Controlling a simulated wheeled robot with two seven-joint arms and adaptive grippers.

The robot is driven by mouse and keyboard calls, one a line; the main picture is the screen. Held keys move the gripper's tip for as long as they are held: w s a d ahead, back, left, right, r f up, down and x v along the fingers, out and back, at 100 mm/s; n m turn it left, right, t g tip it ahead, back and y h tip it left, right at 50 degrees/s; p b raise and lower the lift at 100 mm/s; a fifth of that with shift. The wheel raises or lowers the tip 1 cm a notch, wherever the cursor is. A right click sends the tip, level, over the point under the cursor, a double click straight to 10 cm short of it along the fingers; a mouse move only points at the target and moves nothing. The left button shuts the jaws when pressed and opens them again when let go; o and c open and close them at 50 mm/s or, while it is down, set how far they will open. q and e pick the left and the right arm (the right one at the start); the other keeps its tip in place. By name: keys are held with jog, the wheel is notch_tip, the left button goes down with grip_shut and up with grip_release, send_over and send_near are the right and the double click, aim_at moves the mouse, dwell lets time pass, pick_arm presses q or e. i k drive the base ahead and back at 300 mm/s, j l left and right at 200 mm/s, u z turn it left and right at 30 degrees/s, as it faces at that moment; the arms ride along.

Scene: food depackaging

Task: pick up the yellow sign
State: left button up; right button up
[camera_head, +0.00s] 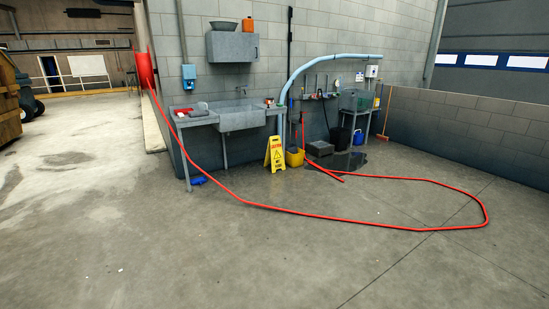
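The yellow sign (277,154) is an A-frame floor sign with dark print. It stands upright on the concrete floor in front of the wash station, just right of the metal sink (240,118). It is some distance ahead of me, near the middle of the view. Neither of my grippers shows in the head view, so their state is hidden.
A red hose (330,218) runs from a wall reel across the floor, passing in front of the sign. A yellow bucket (295,158) stands right of the sign, near a wet patch. A blue object (197,181) lies left. The foreground floor (250,265) is clear.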

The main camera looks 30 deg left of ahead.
aim_at(273, 156)
jog(key=i+j+u, duration=0.3)
jog(key=i, duration=0.15)
jog(key=i+j+u, duration=0.15)
jog(key=i+u, duration=0.15)
jog(key=i, duration=0.2)
jog(key=i+u, duration=0.3)
jog(key=i, duration=0.2)
jog(key=i+j, duration=0.1)
jog(key=i, duration=3.65)
jog(key=i+j+z, duration=0.2)
jog(key=i, duration=0.25)
jog(key=i+j+z, duration=0.2)
jog(key=i, duration=0.3)
jog(key=l, duration=0.1)
